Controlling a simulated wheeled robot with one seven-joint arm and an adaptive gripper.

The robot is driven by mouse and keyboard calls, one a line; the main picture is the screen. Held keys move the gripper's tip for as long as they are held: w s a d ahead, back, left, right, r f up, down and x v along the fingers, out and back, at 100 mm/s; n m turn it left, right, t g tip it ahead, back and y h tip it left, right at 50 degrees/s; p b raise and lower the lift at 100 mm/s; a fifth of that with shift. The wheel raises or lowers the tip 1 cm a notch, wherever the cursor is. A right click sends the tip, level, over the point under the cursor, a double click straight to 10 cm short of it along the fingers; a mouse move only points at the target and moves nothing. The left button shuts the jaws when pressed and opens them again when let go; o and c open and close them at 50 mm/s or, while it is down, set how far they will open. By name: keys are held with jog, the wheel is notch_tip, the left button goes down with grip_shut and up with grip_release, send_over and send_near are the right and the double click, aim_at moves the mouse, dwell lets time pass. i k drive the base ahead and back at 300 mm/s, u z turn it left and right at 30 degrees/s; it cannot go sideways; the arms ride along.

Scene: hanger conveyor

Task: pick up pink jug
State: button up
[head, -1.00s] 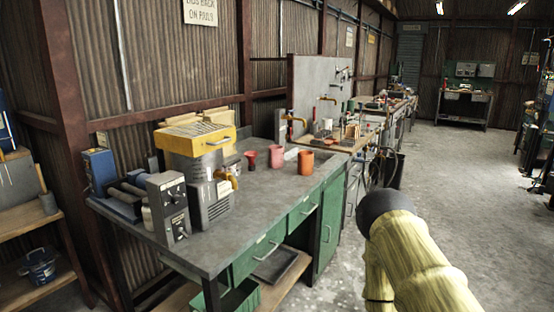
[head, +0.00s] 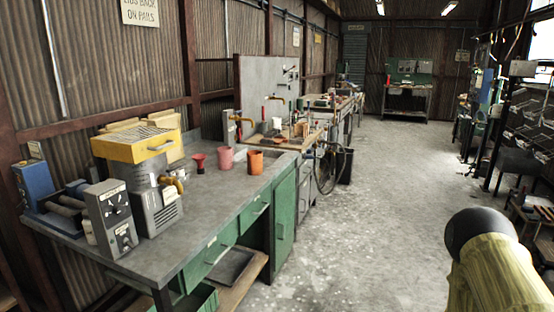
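The pink jug (head: 225,158) stands upright on the grey top of the green workbench (head: 228,189) at the left. It is between a small red funnel-shaped item (head: 198,162) on its left and an orange mug (head: 255,162) on its right. Part of my yellow arm shows at the lower right, well away from the bench and the jug. My gripper is outside the picture.
A yellow-topped machine (head: 134,146) and a grey control box (head: 113,215) take up the bench's left part. A second workbench (head: 285,142) continues behind. A dark bin (head: 345,166) stands on the floor beyond. The concrete floor (head: 390,215) right of the bench is open.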

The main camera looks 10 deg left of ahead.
aim_at(225, 154)
jog(key=z, duration=0.1)
jog(key=i, duration=2.65)
jog(key=u, duration=1)
